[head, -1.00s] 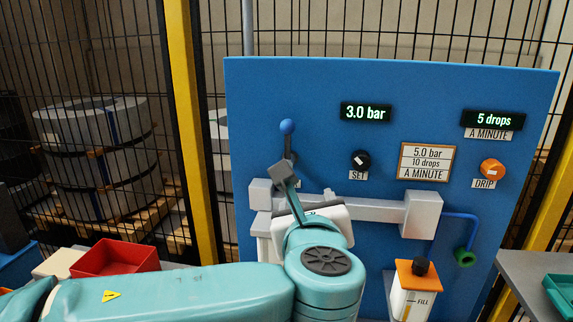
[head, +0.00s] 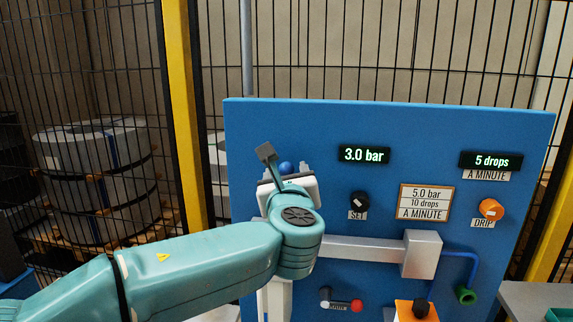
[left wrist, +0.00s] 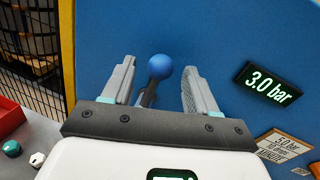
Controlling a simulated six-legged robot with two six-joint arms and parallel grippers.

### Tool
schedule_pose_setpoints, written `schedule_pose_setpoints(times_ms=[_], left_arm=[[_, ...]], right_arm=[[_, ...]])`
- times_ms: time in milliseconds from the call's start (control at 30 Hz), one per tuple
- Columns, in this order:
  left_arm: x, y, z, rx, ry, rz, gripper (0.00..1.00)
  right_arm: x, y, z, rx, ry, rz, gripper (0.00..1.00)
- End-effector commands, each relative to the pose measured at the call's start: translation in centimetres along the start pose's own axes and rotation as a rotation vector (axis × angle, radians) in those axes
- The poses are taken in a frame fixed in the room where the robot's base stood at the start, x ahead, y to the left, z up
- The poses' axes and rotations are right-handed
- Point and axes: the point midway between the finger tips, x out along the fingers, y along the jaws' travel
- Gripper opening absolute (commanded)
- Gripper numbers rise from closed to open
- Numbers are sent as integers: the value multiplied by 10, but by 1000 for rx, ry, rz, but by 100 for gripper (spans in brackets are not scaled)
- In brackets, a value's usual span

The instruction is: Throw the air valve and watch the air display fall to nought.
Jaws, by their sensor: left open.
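The air valve's lever ends in a blue ball knob, which shows in the head view (head: 286,168) and in the left wrist view (left wrist: 160,67). The lever stands upright. My left gripper (left wrist: 155,75) is open, with one finger on each side of the lever and gaps to both. In the head view my left gripper (head: 283,170) covers the lower part of the lever. The air display (head: 364,155) reads 3.0 bar and also shows in the left wrist view (left wrist: 268,82). My right gripper is not in view.
The blue panel (head: 320,125) carries a black SET knob (head: 359,201), an orange DRIP knob (head: 491,209), a drops display (head: 490,161) and a label (head: 424,202). A red-ended lever (head: 356,305) sits low. A yellow post (head: 184,120) and mesh fence stand behind.

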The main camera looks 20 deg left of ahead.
Motion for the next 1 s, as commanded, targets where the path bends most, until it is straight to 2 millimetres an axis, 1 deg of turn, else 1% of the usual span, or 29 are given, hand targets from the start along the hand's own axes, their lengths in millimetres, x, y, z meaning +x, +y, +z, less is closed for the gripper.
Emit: schedule_pose_setpoints(times_ms=[33, 100, 200, 433, 467, 500, 567, 600, 633, 867, 1000], left_arm=[[7, 0, 2, 0, 0, 1, 58], [13, 0, 1, 0, 1, 1, 58], [18, 0, 0, -2, 0, 0, 58], [19, 0, 0, -2, 0, -1, 58], [19, 0, 0, -2, 0, -1, 55], [19, 0, 0, -2, 0, -1, 42], [18, 0, 0, -1, 0, -1, 22], [18, 0, 0, -1, 0, -1, 9], [18, 0, 0, -1, 0, -1, 0], [18, 1, 0, -9, 2, -1, 0], [19, 4, -1, -42, 8, 0, 0]], right_arm=[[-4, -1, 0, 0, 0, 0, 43], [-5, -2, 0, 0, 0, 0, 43], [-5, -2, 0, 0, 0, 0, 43], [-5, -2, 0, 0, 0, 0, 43], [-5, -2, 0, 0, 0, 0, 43], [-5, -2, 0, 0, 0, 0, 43], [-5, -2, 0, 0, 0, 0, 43], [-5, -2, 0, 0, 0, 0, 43], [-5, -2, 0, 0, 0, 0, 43], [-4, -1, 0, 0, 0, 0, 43], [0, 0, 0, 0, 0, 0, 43]])
